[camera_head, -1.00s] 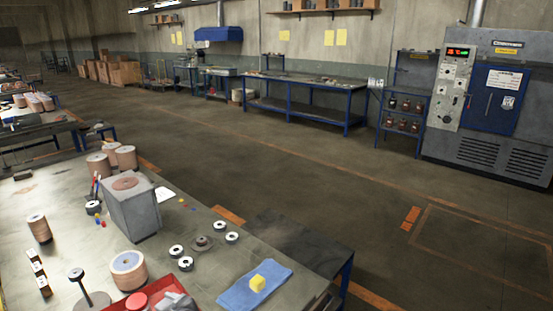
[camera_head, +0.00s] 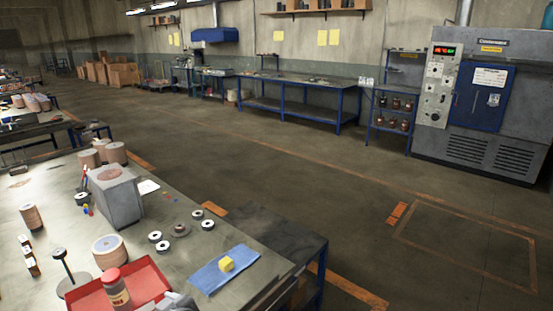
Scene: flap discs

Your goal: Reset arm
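Neither of my arms nor grippers can be made out in the head view. A grey shape (camera_head: 176,301) is cut off at the bottom edge beside the red tray (camera_head: 146,277), and I cannot tell what it is. On the workbench (camera_head: 215,265) lie several small black-and-white rings (camera_head: 162,247) around a darker disc (camera_head: 180,230). Brown disc stacks (camera_head: 31,217) stand at the left, and another stack (camera_head: 109,252) is near the tray.
A jar with a red lid (camera_head: 116,290) stands in the tray. A grey box (camera_head: 116,195) stands behind. A large oven cabinet (camera_head: 482,100) is at the far right. The floor between is clear.

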